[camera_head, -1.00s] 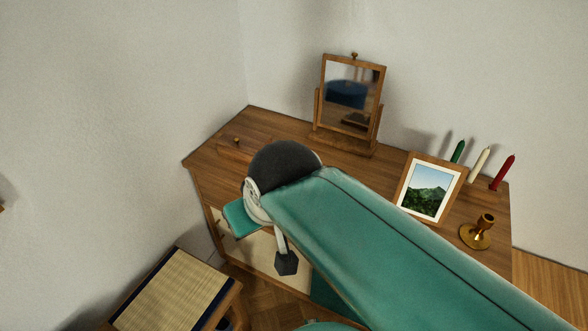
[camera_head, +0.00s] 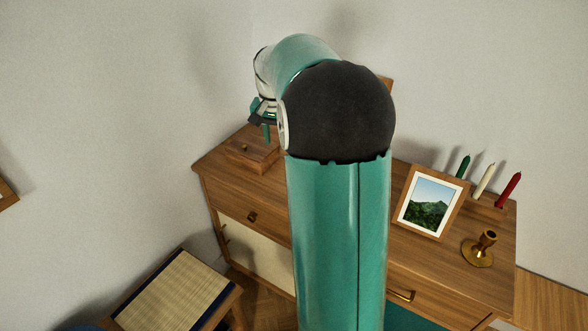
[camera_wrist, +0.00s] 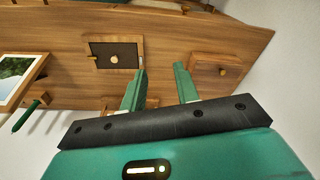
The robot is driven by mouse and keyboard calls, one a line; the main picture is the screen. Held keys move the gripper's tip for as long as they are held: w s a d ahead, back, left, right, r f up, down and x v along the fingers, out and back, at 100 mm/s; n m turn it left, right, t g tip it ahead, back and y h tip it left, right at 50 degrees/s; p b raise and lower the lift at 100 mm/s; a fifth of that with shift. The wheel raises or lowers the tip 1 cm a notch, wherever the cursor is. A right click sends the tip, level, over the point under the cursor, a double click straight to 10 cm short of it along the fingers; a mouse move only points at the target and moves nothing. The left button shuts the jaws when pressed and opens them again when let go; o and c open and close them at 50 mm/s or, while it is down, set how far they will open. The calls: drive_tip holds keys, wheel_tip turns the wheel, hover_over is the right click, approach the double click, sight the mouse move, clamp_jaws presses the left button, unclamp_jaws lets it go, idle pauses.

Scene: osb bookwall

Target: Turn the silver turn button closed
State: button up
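A small silver piece, apparently the turn button (camera_wrist: 141,61), shows in the wrist view at the right edge of a dark, wood-framed panel (camera_wrist: 103,50) in the dresser top. A pale round knob (camera_wrist: 114,60) sits on this panel. I cannot tell clearly which way the button points. My gripper (camera_wrist: 160,69) is open and empty, with its two green fingers apart. The left fingertip appears close to the button in the picture; contact cannot be told. In the head view my gripper (camera_head: 265,127) hangs by the wooden box, and my arm hides the panel.
The wooden box (camera_head: 252,155) stands on the dresser (camera_head: 445,255) at the left; it also shows in the wrist view (camera_wrist: 216,68). A woven-top stool (camera_head: 180,292) stands front left.

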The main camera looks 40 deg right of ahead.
drive_tip(key=d+f+m+g, duration=0.1)
drive_tip(key=d+f+m, duration=0.2)
drive_tip(key=d+f, duration=0.7)
drive_tip(key=shift+y, duration=0.4)
drive_tip(key=f, duration=0.4)
drive_tip(key=d+f, duration=0.1)
drive_tip(key=f, duration=0.3)
drive_tip(key=d+f, duration=0.1)
drive_tip(key=f, duration=0.3)
drive_tip(key=shift+s+d, duration=0.1)
drive_tip(key=shift+d, duration=0.1)
clamp_jaws()
